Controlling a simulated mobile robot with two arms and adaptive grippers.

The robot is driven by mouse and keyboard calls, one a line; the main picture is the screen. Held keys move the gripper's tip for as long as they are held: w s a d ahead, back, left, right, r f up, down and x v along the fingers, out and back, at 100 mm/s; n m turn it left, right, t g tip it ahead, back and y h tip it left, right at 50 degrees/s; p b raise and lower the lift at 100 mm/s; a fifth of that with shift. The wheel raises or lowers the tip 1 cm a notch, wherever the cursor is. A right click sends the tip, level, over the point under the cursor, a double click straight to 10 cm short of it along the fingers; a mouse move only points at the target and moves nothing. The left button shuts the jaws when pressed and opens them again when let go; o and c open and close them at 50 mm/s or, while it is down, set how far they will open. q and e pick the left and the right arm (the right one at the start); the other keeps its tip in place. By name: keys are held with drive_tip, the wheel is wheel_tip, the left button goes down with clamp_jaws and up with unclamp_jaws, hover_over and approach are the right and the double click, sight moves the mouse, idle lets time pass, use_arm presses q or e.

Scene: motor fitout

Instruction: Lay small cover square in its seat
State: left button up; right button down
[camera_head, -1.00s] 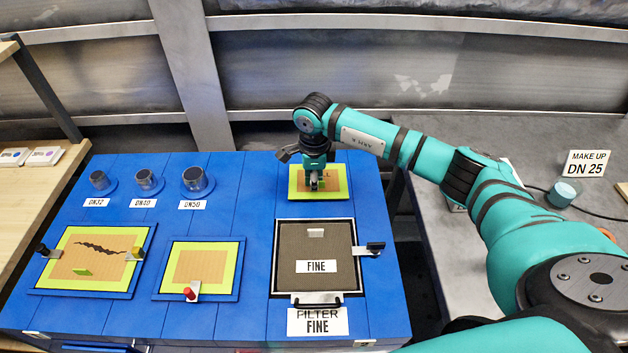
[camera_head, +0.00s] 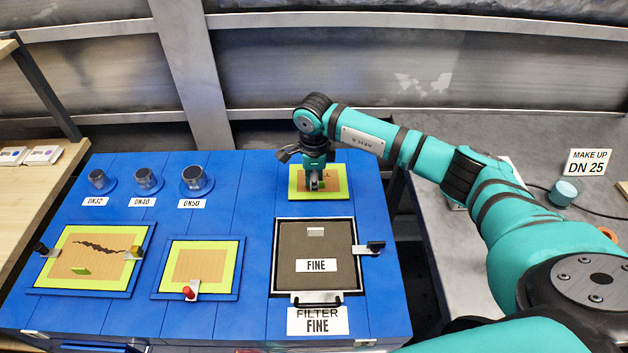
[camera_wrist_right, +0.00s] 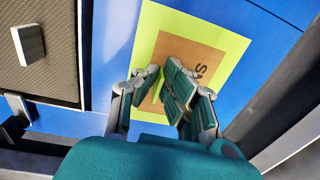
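The small cover (camera_head: 335,173) is a flat orange square with dark lettering, partly legible as "SM" in the right wrist view (camera_wrist_right: 188,56). It lies flat within a yellow-green border (camera_head: 347,196) at the back right of the blue bench. My right gripper (camera_head: 315,185) points down over the middle of the cover. My left gripper is not in view.
The filter panel (camera_head: 300,240) marked FINE, with a side latch (camera_head: 372,247), lies in front of the cover. Two framed panels (camera_head: 95,258) (camera_head: 200,265) with clamps lie to the left. Three pipe stubs (camera_head: 194,178) stand behind them. A grey table (camera_head: 460,270) is to the right.

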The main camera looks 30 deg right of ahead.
drive_tip(key=c, duration=1.4)
unclamp_jaws()
